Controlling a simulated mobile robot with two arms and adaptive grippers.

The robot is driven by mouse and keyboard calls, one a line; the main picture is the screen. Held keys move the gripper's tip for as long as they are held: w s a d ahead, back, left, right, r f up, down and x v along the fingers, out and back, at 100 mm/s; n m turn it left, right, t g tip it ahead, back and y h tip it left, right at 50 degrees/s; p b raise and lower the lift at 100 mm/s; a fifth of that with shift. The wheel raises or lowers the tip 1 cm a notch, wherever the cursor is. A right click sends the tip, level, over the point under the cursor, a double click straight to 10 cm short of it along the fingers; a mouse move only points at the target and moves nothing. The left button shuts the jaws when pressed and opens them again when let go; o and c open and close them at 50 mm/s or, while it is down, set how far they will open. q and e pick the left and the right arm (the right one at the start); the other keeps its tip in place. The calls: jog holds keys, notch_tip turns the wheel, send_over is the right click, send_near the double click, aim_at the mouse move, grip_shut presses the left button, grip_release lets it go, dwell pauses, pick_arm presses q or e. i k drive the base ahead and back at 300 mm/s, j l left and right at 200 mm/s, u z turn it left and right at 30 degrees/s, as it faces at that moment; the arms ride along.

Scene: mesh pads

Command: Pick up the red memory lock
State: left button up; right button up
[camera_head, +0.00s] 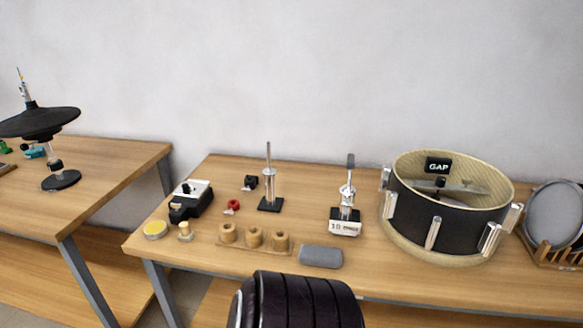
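The red memory lock (233,205) is a small red ring-shaped piece with a silvery bit at its lower left. It lies on the wooden table (340,274), left of the middle. A similar black piece (250,182) lies just behind it. To its right stands a metal rod on a black square base (270,203). Neither of my grippers shows in the head view.
Near the red lock are a black-and-white box (191,200), a wooden holder with round pegs (254,238), a yellow tin (155,229) and a grey case (321,256). A clamp stand (346,212) and an open drum (435,232) stand right. A cymbal stand (61,179) is on the left table.

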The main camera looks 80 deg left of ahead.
aim_at(233, 203)
jog(key=u, duration=3.15)
